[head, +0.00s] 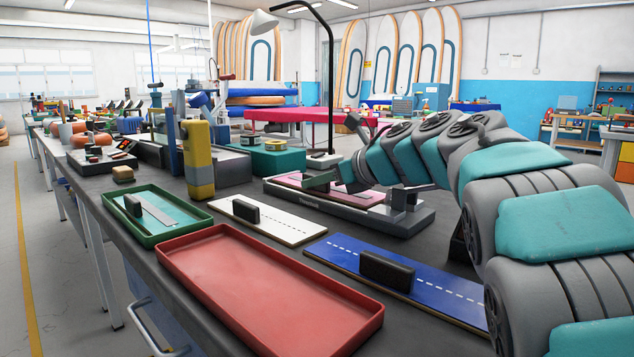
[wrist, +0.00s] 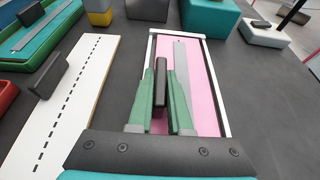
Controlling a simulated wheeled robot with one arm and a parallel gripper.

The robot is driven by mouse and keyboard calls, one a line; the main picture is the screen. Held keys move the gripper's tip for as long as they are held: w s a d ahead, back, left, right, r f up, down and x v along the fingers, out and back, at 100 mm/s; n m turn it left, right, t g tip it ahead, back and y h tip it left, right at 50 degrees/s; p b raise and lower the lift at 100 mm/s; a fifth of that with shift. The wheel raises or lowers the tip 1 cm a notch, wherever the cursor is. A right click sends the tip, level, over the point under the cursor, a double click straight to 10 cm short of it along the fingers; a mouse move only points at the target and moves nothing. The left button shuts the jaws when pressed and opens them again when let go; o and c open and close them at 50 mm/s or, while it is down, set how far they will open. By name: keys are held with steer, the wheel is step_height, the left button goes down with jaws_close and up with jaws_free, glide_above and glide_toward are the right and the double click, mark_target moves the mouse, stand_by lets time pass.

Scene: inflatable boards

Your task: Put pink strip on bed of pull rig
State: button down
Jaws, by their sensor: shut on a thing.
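The pull rig (head: 330,210) is a long grey base on the bench, with a bed framed by pale rails (wrist: 229,100). The pink strip (wrist: 205,92) lies lengthwise between these rails, with a narrow grey band along it and a dark upright block (wrist: 161,82). It also shows in the head view (head: 290,181). My gripper (wrist: 160,72) is shut on the dark block, a green finger on each side. In the head view my gripper (head: 320,180) is low over the rig. Whether the strip touches the bed fully is hard to tell.
A white dashed strip (head: 285,229) and a blue dashed strip (head: 440,291), each with a dark block, lie before the rig. A red tray (head: 260,290) and a green tray (head: 185,231) stand left. A yellow-and-grey post (head: 198,155) and a teal block (head: 272,160) stand behind.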

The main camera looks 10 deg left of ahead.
steer(key=shift+f, duration=0.2)
steer(key=c, duration=0.8)
jaws_free()
steer(key=shift+c, duration=0.2)
steer(key=shift+r, duration=0.1)
steer(key=shift+r, duration=0.25)
steer(key=v, duration=1.2)
steer(key=shift+f, duration=0.1)
